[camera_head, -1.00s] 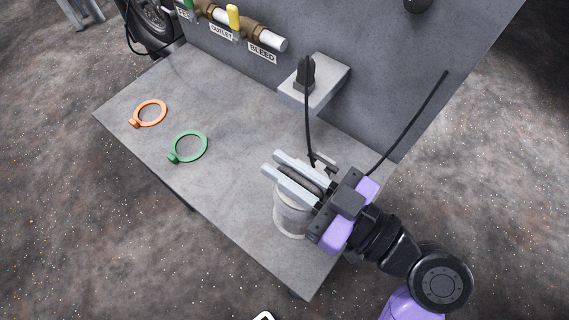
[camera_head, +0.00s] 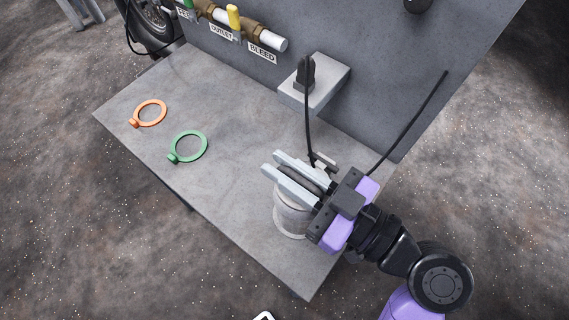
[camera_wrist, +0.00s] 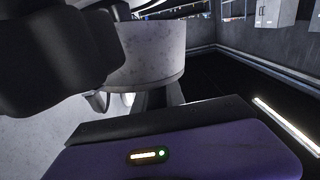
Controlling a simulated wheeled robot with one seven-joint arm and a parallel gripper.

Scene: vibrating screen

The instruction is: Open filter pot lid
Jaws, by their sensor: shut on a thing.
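The filter pot (camera_head: 290,216) is a pale grey cylinder near the front right edge of the grey table. It also shows in the wrist view as a pale curved wall (camera_wrist: 150,68). My gripper (camera_head: 289,176) lies across the top of the pot, with its two long fingers on either side of a dark part, the lid or its knob (camera_head: 309,181). The gripper is shut on that dark part. The gripper hides most of the lid, and I cannot tell whether the lid is lifted or turned.
An orange ring (camera_head: 150,113) and a green ring (camera_head: 188,147) lie flat on the table (camera_head: 235,190). A grey box (camera_head: 322,84) with a black cable stands by the upright panel. Valves with yellow (camera_head: 234,17) and green handles are at the back. The table's left half is mostly clear.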

